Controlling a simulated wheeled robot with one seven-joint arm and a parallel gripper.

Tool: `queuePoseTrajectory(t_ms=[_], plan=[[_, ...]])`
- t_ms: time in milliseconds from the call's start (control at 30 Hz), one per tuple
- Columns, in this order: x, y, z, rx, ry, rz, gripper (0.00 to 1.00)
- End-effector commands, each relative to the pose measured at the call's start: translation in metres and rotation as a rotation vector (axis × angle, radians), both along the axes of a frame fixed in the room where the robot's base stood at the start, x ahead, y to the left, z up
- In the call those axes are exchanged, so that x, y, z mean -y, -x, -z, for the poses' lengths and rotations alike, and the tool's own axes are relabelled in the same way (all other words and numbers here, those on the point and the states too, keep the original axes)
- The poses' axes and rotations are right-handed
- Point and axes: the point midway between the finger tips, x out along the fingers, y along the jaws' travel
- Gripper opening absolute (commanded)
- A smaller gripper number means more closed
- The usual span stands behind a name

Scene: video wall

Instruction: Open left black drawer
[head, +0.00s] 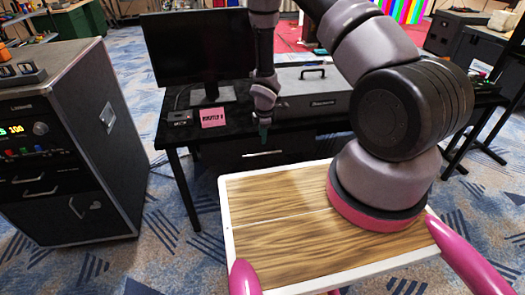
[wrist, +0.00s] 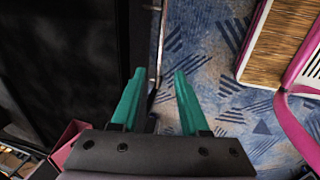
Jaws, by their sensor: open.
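The black drawer (head: 225,153) sits under the left part of the black desk (head: 186,129), and its front looks closed. Its thin silver handle (head: 262,154) shows just below my gripper (head: 264,132) in the head view. In the wrist view, my gripper (wrist: 157,92) has two teal fingers spread apart with nothing held between them. A pale metal bar, apparently the handle (wrist: 160,45), lies ahead between the finger lines, beside a dark front. I cannot tell whether the fingers touch it.
A black rack cabinet (head: 60,140) stands at the left. Blue patterned carpet (head: 170,235) is clear between the cabinet and my base.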

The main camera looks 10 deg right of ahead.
Motion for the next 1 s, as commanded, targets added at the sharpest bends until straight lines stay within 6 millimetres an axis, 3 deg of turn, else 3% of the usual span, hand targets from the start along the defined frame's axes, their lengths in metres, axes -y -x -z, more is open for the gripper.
queuePoseTrajectory(t_ms=[500,700,1000], plan=[[0.001,-0.016,0.085,-0.001,0.000,0.003,0.45],[0.001,-0.020,0.099,0.000,0.000,0.004,0.45],[0.001,-0.020,0.101,0.000,0.000,0.004,0.45]])
